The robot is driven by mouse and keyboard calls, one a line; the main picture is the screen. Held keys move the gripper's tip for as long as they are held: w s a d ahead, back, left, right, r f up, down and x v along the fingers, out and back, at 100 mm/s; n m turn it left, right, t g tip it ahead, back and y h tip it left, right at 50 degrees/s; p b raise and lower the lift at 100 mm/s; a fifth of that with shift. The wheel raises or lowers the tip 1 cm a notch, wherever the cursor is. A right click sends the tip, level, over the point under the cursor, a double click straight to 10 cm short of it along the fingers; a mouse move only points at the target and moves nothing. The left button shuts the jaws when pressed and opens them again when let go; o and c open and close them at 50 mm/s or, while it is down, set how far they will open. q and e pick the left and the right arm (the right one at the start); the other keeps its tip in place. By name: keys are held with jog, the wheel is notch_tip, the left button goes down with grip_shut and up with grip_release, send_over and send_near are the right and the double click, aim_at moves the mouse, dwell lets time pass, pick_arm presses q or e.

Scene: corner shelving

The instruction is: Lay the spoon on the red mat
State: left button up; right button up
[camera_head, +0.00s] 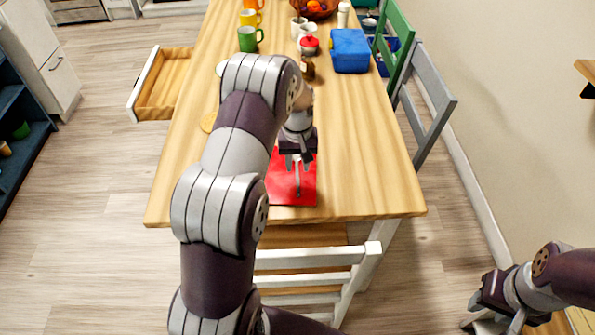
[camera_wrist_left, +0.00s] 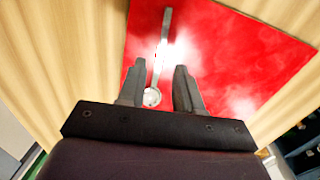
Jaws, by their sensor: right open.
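The red mat (camera_head: 280,190) lies at the near end of the wooden table, partly hidden by my left arm. The silver spoon (camera_head: 297,183) lies over the mat and appears to rest on it. My left gripper (camera_head: 294,162) is just above the mat, pointing down. In the left wrist view, its two fingers (camera_wrist_left: 158,85) are apart. The spoon's bowl (camera_wrist_left: 151,97) shows in the gap between them, nearer the left finger, and its handle (camera_wrist_left: 163,35) stretches away over the mat (camera_wrist_left: 235,55). My right gripper (camera_head: 476,318) is open, low at the right, off the table.
A blue box (camera_head: 349,50), a green mug (camera_head: 248,39), and a red-lidded pot (camera_head: 308,45) stand farther back on the table (camera_head: 360,165). A white chair (camera_head: 310,278) stands at the near edge and a grey chair (camera_head: 430,105) at the right. An open drawer (camera_head: 160,85) juts out left.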

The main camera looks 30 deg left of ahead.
aim_at(298, 177)
pick_arm(q)
notch_tip(298, 177, up, 7)
jog(key=s+d+r+m, duration=0.1)
jog(key=s+d+m, duration=0.2)
jog(key=s+d, duration=0.3)
jog(key=s+d+r+m+t, duration=0.1)
jog(key=s+d+m, duration=0.2)
jog(key=s, duration=1.1)
jog(key=d, duration=0.3)
jog(key=shift+r+m, duration=0.2)
jog(key=shift+m, duration=0.1)
jog(key=shift+r, duration=0.1)
